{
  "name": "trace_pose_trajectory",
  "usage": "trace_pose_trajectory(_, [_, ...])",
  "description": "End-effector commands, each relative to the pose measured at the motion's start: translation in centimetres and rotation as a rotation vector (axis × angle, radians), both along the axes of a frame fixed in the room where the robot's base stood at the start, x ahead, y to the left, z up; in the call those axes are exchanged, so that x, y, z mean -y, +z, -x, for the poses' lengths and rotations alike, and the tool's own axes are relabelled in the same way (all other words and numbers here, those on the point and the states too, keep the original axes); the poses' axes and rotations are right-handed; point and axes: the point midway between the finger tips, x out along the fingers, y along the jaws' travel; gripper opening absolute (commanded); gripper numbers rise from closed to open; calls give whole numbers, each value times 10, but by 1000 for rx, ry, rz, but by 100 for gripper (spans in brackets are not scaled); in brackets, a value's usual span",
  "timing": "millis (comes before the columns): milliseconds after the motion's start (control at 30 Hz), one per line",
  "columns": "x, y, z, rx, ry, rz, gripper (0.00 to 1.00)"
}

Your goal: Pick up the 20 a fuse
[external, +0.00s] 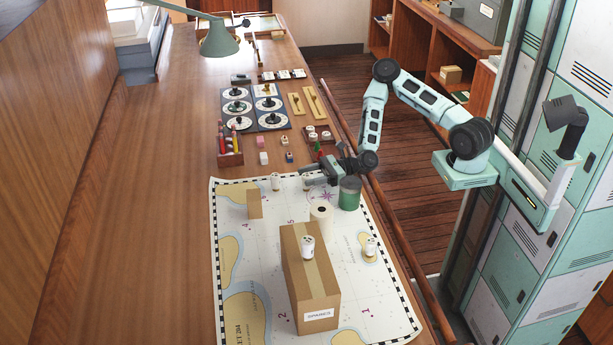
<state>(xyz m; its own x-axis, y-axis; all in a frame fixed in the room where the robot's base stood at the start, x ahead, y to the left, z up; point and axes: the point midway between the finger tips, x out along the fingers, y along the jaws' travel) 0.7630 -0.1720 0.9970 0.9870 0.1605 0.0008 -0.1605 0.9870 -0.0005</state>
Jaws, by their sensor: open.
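Several white, fuse-like cylinders stand about the chart; their markings are too small to read, so I cannot tell which is the 20 A fuse. One cylinder (308,247) stands on top of the cardboard box marked SPARES. Another cylinder (370,248) stands on the chart to the right of the box. Two more, a left cylinder (275,181) and a right cylinder (306,184), stand near the chart's far edge. My gripper (306,174) is open, low over the chart's far edge, close to the right one of these and partly overlapping it in the picture. Nothing shows held.
The SPARES box (313,290) stands tall mid-chart. A white roll (321,214) and a green jar (349,193) stand near my gripper. A small carton (254,204) is at left. A small rack (319,135) holds similar white pieces. The chart's (270,265) left part is largely clear.

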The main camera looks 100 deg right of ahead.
Motion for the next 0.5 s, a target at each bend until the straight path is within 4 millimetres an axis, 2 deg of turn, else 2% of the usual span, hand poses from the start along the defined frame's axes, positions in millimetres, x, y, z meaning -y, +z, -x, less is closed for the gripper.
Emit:
trace_pose_trajectory(100, [-2, 0, -10, -1, 0, 1, 53])
trace_pose_trajectory(333, [-2, -1, -11, -1, -1, 0, 53])
trace_pose_trajectory(367, [-2, -1, -11, -1, -1, 0, 50])
trace_pose_trajectory(500, [-2, -1, -11, -1, -1, 0, 12])
